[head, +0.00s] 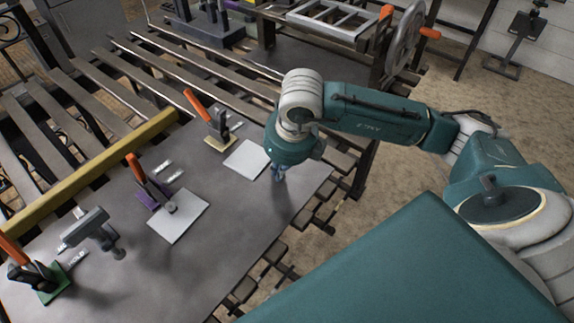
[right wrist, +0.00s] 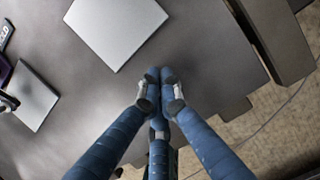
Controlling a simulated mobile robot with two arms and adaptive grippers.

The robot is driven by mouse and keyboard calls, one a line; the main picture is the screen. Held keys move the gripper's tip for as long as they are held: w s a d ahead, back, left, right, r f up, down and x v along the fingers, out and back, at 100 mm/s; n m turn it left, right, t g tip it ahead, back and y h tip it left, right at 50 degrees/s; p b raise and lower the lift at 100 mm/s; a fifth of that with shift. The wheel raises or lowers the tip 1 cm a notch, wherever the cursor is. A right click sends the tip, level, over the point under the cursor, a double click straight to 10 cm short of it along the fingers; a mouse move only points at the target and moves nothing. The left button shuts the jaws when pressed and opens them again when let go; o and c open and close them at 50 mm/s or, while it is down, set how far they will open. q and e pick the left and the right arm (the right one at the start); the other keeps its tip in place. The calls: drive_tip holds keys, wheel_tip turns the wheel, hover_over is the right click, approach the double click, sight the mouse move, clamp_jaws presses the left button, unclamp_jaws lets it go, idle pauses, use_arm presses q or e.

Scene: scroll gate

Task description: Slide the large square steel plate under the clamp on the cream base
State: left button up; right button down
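The steel plate (head: 247,159) lies flat on the dark tabletop, beside the clamp with the cream base (head: 219,145). The cream-base clamp has a raised orange handle (head: 197,102). My right gripper (head: 279,172) points down just right of the plate. In the right wrist view, its fingertips (right wrist: 160,76) are together with nothing seen between them, and the plate (right wrist: 116,24) lies beyond them, apart. My left gripper is not in view.
A second plate (head: 178,218) lies at the purple-base clamp (head: 150,190). A green-base clamp (head: 40,283) and a grey fixture (head: 92,229) stand further left. A yellow bar (head: 95,178) runs along the table's far side. The tabletop right of the second plate is clear.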

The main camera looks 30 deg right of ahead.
sight(267, 165)
drive_tip(key=shift+w+a+f, duration=0.15)
drive_tip(key=shift+w, duration=1)
drive_tip(key=shift+s, duration=0.1)
drive_tip(key=shift+w+a+f+b, duration=0.1)
drive_tip(key=shift+w+b, duration=0.55)
drive_tip(key=shift+w, duration=0.6)
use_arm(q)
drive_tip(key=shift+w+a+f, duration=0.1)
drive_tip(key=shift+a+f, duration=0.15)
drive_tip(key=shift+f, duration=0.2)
